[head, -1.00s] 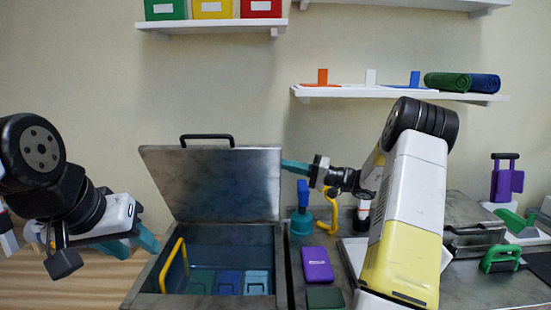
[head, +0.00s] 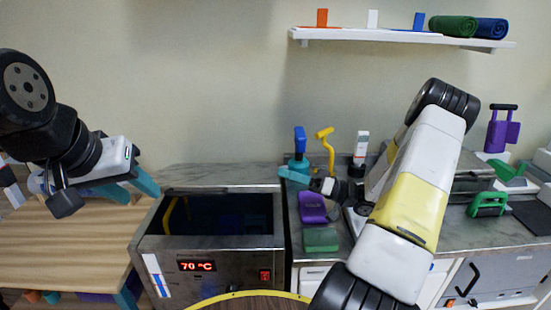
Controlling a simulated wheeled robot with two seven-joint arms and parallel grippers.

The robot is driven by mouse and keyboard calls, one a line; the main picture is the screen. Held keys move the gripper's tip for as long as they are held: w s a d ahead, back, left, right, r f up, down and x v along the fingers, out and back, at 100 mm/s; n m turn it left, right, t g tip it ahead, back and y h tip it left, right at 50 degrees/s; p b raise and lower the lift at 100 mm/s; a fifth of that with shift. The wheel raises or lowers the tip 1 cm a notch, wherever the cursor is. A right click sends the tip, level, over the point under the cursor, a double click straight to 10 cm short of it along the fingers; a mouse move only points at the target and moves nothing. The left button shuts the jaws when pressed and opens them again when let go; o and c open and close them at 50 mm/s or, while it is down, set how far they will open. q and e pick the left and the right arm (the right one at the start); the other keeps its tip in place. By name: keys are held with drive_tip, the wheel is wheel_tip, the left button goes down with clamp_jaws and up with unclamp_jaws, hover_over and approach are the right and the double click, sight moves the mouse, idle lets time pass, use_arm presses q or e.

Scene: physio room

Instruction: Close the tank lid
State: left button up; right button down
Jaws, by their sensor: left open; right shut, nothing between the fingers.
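The steel tank (head: 225,243) stands left of centre, its front panel showing a red 70 °C display. Its opening shows dark, with a yellow rail faint inside at the left.
Right of the tank, the counter holds a teal-and-blue bottle (head: 299,155), a purple block (head: 312,207), a green block (head: 320,240) and a yellow hooked object (head: 327,147). A wooden table (head: 60,245) stands at the left. A wall shelf (head: 400,38) hangs above.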

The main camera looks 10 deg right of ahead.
drive_tip(key=shift+s+f, duration=0.1)
drive_tip(key=shift+f, duration=0.2)
drive_tip(key=shift+r, duration=0.1)
